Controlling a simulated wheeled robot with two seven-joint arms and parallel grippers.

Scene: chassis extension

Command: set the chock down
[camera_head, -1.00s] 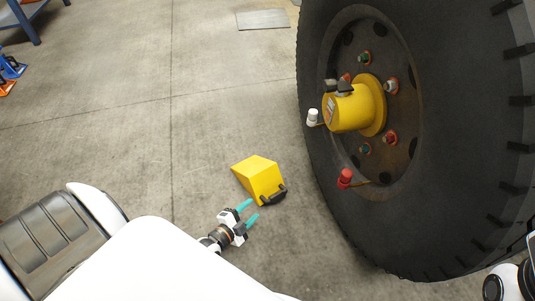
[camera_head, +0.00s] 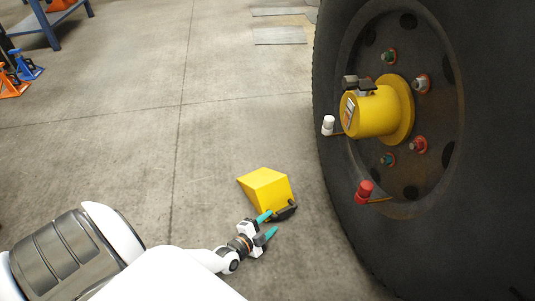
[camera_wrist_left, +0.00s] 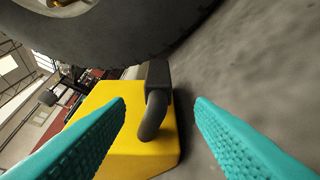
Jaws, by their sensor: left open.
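The yellow wedge-shaped chock (camera_head: 264,188) rests on the concrete floor, left of the big black tire (camera_head: 338,190) and apart from it. It has a dark handle (camera_head: 285,211) on its near side. My left gripper (camera_head: 268,226) is open, its teal fingers close to the handle. In the left wrist view the chock (camera_wrist_left: 140,155) lies beyond the fingers, and the handle (camera_wrist_left: 154,105) shows between the open fingertips (camera_wrist_left: 160,103). I cannot tell whether a finger touches it. My right gripper is not in view.
A yellow hub (camera_head: 375,112) with red and white fittings sticks out of the wheel. Orange and blue jack stands (camera_head: 25,68) and a blue-legged table (camera_head: 48,25) are at the far left. The floor (camera_head: 130,150) left of the chock is clear.

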